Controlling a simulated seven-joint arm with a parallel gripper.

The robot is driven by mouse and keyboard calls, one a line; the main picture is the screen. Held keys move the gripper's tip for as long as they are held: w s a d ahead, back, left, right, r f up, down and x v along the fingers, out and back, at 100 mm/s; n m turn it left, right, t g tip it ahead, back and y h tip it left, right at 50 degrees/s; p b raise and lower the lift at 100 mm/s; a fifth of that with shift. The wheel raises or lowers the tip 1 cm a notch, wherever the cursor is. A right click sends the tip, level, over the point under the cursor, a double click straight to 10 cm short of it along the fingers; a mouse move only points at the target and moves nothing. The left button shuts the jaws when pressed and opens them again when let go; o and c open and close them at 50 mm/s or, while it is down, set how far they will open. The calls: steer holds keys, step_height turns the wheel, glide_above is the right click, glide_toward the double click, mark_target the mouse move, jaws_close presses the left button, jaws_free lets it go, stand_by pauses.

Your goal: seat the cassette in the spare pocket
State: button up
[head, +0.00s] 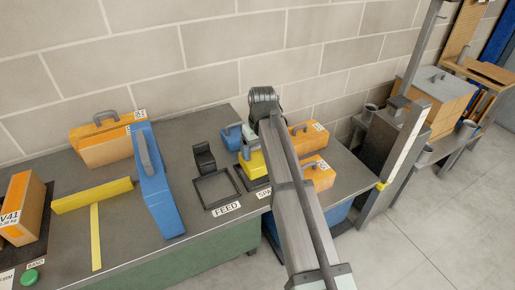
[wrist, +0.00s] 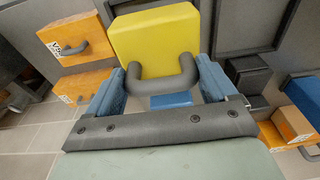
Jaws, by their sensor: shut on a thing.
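The yellow cassette (head: 255,165) with a grey handle (wrist: 152,78) is between my gripper's blue-padded fingers. My gripper (wrist: 161,70) is shut on that handle; in the head view my gripper (head: 245,140) is partly hidden by my arm. The cassette is over or in the spare pocket (head: 239,179), whose label (head: 264,191) is partly covered by my arm. I cannot tell whether the cassette touches the pocket floor. To its left is the empty feed pocket (head: 204,204), a dark square frame with a black upright block behind it.
Two orange cases (head: 307,136) (head: 320,175) stand close on the right. A grey post (head: 405,145) rises beyond the bench's right end.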

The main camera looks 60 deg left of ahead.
mark_target(258, 157)
steer(key=shift+f, duration=1.65)
stand_by(0.7)
stand_by(0.3)
steer(key=o, duration=1.7)
step_height(258, 157, up, 14)
steer(key=d, duration=0.1)
steer(key=shift+d, duration=0.35)
steer(key=shift+f, duration=0.15)
